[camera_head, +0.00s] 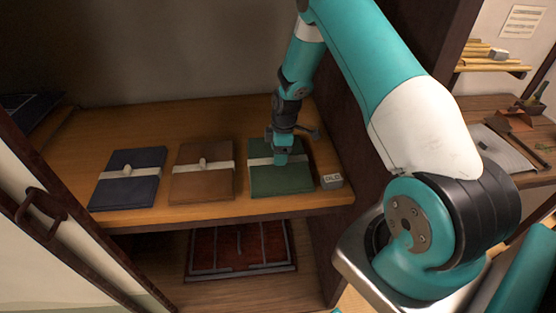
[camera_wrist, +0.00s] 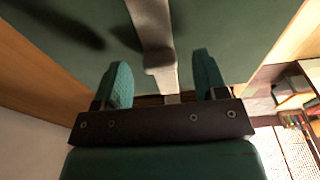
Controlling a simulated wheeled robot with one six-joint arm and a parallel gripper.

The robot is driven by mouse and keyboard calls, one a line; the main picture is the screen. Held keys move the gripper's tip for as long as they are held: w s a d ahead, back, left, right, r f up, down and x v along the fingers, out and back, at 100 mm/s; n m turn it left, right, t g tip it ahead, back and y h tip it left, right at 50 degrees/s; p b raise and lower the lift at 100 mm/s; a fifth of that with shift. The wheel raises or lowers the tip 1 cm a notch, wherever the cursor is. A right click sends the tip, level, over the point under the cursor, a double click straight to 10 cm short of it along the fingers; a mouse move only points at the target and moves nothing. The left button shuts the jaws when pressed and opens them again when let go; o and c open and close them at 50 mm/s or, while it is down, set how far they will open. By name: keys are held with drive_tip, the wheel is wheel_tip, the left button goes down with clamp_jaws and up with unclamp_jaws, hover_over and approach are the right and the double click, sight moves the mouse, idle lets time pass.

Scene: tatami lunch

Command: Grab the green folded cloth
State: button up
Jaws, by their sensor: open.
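The green folded cloth (camera_head: 282,181) lies flat on the wooden shelf, the rightmost of three folded cloths, with a pale band and knot around it. My gripper (camera_head: 281,158) is over it, pointing down near the band. In the wrist view the green cloth (camera_wrist: 225,35) fills most of the upper picture, and its pale band and knot (camera_wrist: 158,55) run between the fingers of my open gripper (camera_wrist: 163,75). The fingers stand on either side of the knot, and nothing shows pressed between them. I cannot tell whether the fingertips touch the cloth.
A brown cloth (camera_head: 202,184) and a dark blue cloth (camera_head: 128,190) lie to the left. A small grey labelled block (camera_head: 331,181) stands by the green cloth's right corner. A dark cabinet wall rises at the right. A reddish panelled item (camera_head: 240,250) lies on the lower shelf.

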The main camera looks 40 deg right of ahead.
drive_tip(key=shift+f, duration=0.55)
drive_tip(key=c, duration=1.1)
drive_tip(key=shift+r, duration=0.15)
